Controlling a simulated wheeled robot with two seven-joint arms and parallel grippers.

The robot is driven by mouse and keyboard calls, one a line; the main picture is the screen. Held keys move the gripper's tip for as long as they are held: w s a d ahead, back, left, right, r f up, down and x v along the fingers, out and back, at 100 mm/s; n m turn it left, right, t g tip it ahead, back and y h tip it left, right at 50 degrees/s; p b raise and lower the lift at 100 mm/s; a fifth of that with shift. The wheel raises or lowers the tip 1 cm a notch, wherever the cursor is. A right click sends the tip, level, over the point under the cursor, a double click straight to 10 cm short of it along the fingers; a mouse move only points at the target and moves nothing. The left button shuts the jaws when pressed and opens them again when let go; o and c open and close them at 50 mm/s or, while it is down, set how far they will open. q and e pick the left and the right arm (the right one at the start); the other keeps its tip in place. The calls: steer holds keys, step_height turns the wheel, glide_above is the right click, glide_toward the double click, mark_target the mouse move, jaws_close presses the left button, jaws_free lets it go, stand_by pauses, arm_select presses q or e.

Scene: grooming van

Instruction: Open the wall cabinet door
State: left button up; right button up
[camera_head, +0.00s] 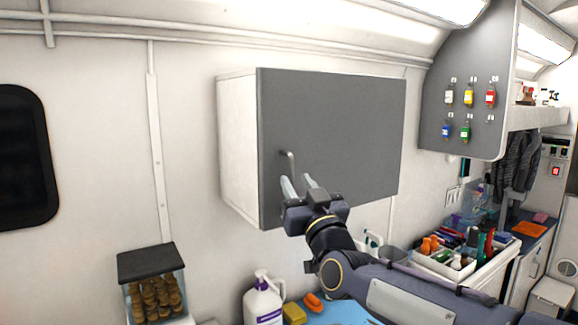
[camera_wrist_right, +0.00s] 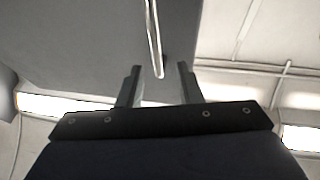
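The wall cabinet (camera_head: 238,140) hangs on the white wall, with a grey door (camera_head: 345,125) that looks closed. My right gripper (camera_head: 299,183) is just in front of the handle's lower part, fingers spread and pointing at the door. In the right wrist view the gripper (camera_wrist_right: 158,82) is open, and the handle (camera_wrist_right: 154,35) reaches down between its two fingertips, with a gap on both sides. The lower end of the handle is partly hidden in the head view. My left gripper is not in view.
Below the cabinet are a dark-lidded treat container (camera_head: 148,262), a white jug (camera_head: 263,300) and a yellow block (camera_head: 294,313). A white tray of bottles (camera_head: 440,268) stands at the right. A grey panel with coloured hanging tags (camera_head: 468,97) is right of the cabinet. Space left of the cabinet is clear.

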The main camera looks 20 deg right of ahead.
mark_target(292, 174)
steer(key=p+x, duration=0.1)
steer(key=x, duration=0.3)
steer(key=shift+w+d+p, duration=0.1)
steer(key=shift+d+p, duration=0.1)
steer(key=shift+p, duration=0.1)
steer(key=shift+w, duration=0.35)
jaws_close()
